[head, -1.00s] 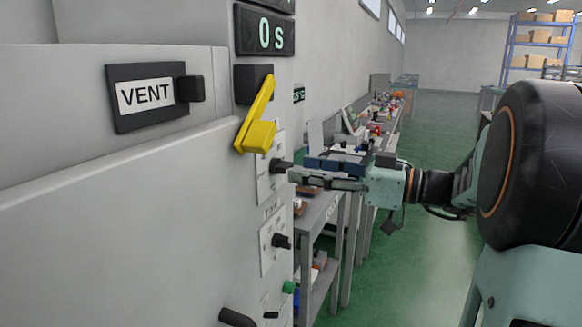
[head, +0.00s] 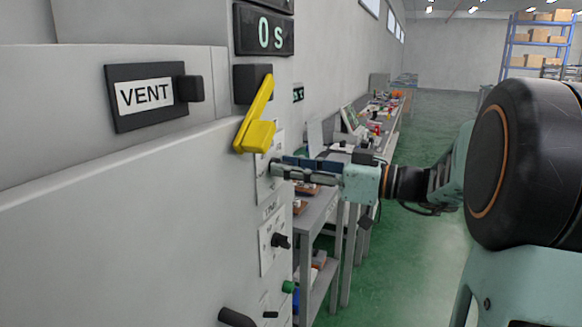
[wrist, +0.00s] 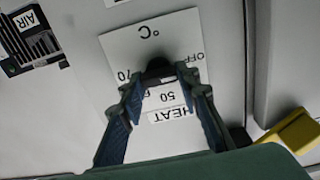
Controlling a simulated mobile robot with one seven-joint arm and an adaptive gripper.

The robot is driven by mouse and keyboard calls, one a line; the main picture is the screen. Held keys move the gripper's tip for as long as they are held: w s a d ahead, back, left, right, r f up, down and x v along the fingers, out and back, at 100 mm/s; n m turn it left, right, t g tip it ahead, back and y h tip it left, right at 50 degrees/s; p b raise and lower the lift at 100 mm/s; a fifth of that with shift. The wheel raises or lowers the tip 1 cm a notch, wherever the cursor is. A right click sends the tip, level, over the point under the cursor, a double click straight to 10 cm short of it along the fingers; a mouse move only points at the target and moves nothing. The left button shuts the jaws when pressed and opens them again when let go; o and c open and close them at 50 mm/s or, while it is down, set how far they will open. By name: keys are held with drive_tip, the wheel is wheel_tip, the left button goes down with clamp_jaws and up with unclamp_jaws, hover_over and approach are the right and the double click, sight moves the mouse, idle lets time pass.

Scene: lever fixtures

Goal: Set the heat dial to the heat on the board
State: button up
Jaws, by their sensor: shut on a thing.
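The heat dial is a black knob (wrist: 158,66) on a white plate (wrist: 120,45) marked °C, OFF, 50 and 70, with a HEAT label (wrist: 170,114); all appear upside down in the wrist view. My gripper (wrist: 160,88) has its two fingers closed around the knob's sides. In the head view my gripper (head: 275,168) reaches in from the right to the upper plate (head: 263,187) on the machine's side panel, and its fingers hide the knob. The knob's exact pointing is hard to tell. I cannot make out a board with a heat setting.
A yellow lever (head: 257,122) hangs just above and left of my gripper. A second black knob (head: 281,241), a green button (head: 288,287) and a dark handle (head: 236,318) are below. A display (head: 266,33) reads 0 s. A bench (head: 320,205) stands behind my gripper.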

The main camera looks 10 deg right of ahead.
drive_tip(key=shift+f+m, duration=0.1)
drive_tip(key=shift+m, duration=0.2)
drive_tip(key=shift+d+f+m+p, duration=0.1)
drive_tip(key=shift+m+p, duration=2.2)
drive_tip(key=shift+m, duration=4.2)
drive_tip(key=shift+f+m+p, duration=0.1)
drive_tip(key=shift+m+p, duration=2.15)
drive_tip(key=shift+m, duration=4.25)
drive_tip(key=o, duration=1.2)
drive_tip(key=shift+c, duration=0.2)
